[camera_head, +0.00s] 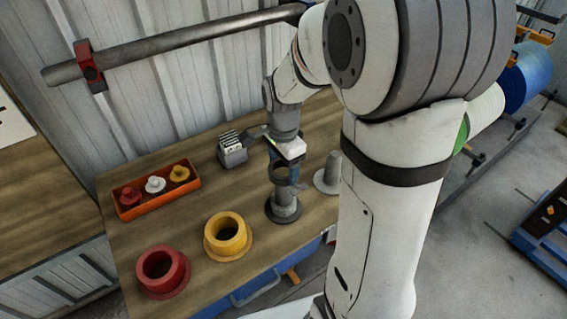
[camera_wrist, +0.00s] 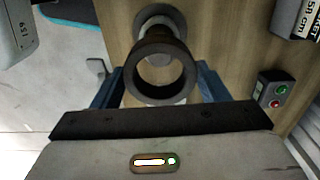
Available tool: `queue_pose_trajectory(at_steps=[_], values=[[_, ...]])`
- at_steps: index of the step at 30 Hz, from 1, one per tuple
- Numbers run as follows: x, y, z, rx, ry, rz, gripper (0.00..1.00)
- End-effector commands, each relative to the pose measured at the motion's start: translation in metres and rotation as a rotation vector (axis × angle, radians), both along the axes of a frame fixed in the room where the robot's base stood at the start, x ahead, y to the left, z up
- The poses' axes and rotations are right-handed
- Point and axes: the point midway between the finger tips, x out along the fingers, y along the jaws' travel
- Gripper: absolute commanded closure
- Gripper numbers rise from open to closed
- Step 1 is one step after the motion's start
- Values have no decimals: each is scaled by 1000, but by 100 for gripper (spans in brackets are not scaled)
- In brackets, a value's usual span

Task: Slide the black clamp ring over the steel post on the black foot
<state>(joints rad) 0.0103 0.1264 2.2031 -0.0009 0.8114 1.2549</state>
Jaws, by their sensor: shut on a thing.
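My gripper (camera_head: 285,178) has its blue fingers shut on the black clamp ring (camera_wrist: 160,98). The ring is held level, its opening facing the wrist camera. In the head view the steel post (camera_head: 285,202) stands upright on its black foot (camera_head: 283,215) directly below my gripper. The ring appears at or just above the post's top; I cannot tell whether it surrounds the post. In the wrist view the ring and my gripper hide most of what lies beneath.
A second grey post (camera_head: 331,172) on a pale foot stands close right. An orange tray (camera_head: 130,211) holds several small parts. Yellow (camera_head: 228,235) and red (camera_head: 163,270) flanged rings sit in front left.

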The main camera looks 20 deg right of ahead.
Motion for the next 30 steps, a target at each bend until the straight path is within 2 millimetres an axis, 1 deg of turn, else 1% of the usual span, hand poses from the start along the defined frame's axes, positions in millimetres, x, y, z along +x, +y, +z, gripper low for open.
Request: queue_pose_trajectory(at_steps=[1,30], values=[[0,0,-5,0,-1,0,72],[0,-1,-60,0,0,-2,72]])
